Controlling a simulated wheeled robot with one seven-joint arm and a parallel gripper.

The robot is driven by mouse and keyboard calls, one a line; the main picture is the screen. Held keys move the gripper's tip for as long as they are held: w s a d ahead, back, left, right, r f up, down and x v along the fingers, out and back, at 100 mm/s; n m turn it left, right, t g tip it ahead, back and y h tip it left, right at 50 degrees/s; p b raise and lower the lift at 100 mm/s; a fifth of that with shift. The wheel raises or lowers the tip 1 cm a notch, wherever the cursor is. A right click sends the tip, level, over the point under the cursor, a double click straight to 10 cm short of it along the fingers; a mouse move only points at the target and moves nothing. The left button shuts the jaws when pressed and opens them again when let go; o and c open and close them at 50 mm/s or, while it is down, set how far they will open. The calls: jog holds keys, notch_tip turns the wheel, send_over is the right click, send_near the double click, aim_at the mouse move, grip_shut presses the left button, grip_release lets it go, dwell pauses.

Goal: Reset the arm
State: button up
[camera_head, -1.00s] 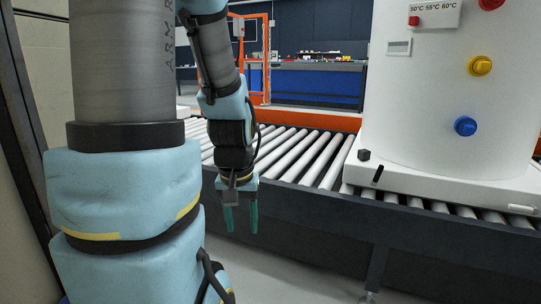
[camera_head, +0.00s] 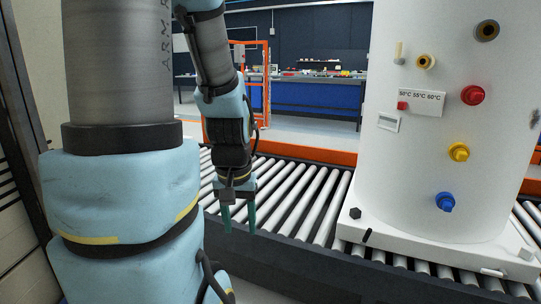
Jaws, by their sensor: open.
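My arm hangs down on the left, in blue padded covers. My gripper (camera_head: 239,218) points downward with two teal fingers apart. It is open and empty, in front of the near edge of the roller conveyor (camera_head: 290,205). A large white tank (camera_head: 410,165) stands upright on a white base on the conveyor at the right, clear of my gripper.
The tank carries a red knob (camera_head: 473,95), a yellow knob (camera_head: 459,152), a blue knob (camera_head: 445,202) and a temperature label (camera_head: 422,103). An orange frame (camera_head: 265,80) and a blue workbench (camera_head: 315,100) stand behind. The rollers between gripper and tank are empty.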

notch_tip(320, 180, up, 13)
jog(key=p, duration=1)
jog(key=shift+p, duration=0.4)
